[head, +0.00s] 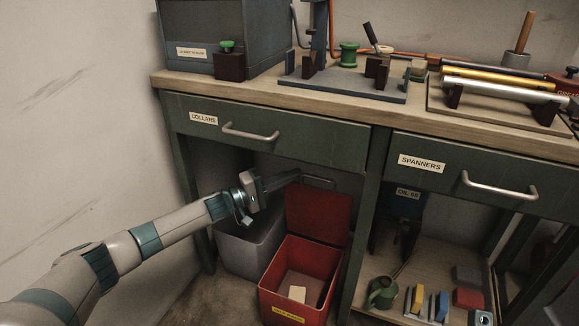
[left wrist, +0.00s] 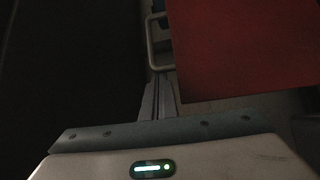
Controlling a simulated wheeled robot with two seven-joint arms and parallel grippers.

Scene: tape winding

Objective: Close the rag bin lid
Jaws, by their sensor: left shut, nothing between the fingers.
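The red rag bin (head: 290,307) stands on the floor under the bench, with a yellow label on its front. Its red lid (head: 320,214) is open and stands up at the back of the bin. A pale handle (head: 319,182) shows at the lid's top edge. My left gripper (head: 299,176) is shut and empty, its fingertips close to the lid's upper left corner. In the left wrist view the lid (left wrist: 235,45) fills the upper right and the handle (left wrist: 152,48) is just past the fingertips. I cannot tell whether they touch. My right gripper is in neither view.
A grey bin (head: 250,248) stands left of the red bin. The bench's collars drawer (head: 275,137) is above my left gripper, and a bench leg (head: 366,230) is to the right. A lower shelf (head: 400,305) holds a green oil can (head: 382,293) and several small blocks.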

